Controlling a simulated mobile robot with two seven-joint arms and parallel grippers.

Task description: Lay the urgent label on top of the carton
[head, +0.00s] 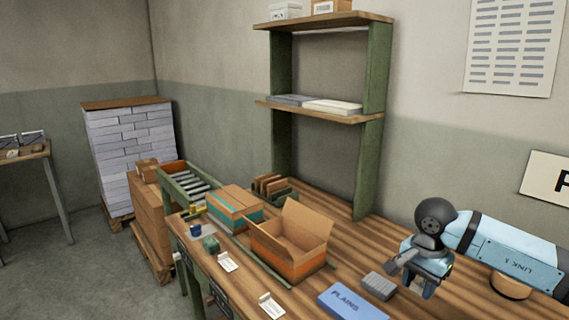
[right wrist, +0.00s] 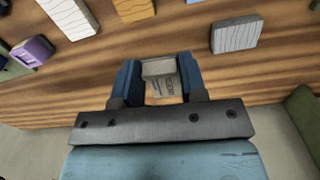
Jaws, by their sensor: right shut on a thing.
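My right gripper (head: 412,281) is at the right of the head view, above the bench. In the right wrist view its fingers (right wrist: 160,82) are shut on a small pale grey piece (right wrist: 160,70) with dark print. I cannot read the print, so I cannot tell if this is the urgent label. An open carton (head: 288,260) with an orange band and raised flaps stands mid-bench, left of the gripper and apart from it. A closed carton (head: 236,208) with a teal band stands behind it to the left. My left gripper is not in view.
A blue "PLAINS" block (head: 350,303) and a grey block (head: 379,286) lie near the gripper. A shelf unit (head: 372,120) rises behind. Bare bench (head: 350,245) lies between the open carton and gripper.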

